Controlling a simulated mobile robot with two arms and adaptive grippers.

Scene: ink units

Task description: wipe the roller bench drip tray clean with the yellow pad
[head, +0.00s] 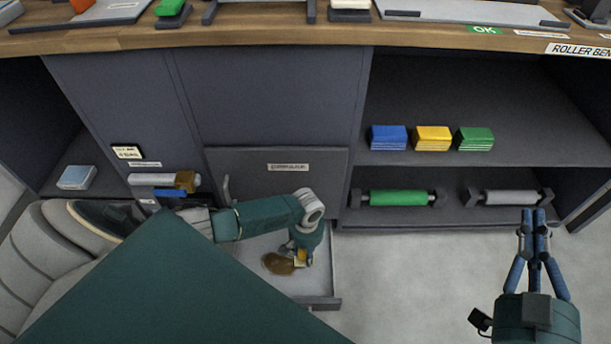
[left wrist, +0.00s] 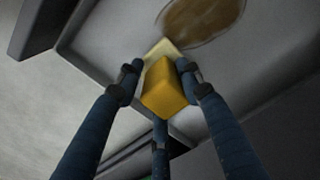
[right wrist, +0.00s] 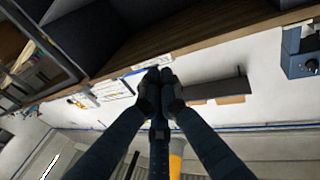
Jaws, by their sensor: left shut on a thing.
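The drip tray (head: 318,279) is a pale grey drawer pulled out low under the bench. A brown stain (head: 279,263) lies on its floor, and the stain also shows at the top of the left wrist view (left wrist: 202,16). My left gripper (head: 303,252) points down over the tray, just right of the stain. It is shut on the yellow pad (left wrist: 166,92), whose paler end is towards the stain. I cannot tell whether the pad touches the tray floor. My right gripper (head: 538,218) is raised at the right, fingers together and empty.
Blue (head: 388,137), yellow (head: 432,138) and green (head: 474,138) stacks sit on the right shelf. A green roller (head: 398,198) and a grey roller (head: 510,197) lie below them. The bench top (head: 330,32) overhangs above. Floor right of the tray is clear.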

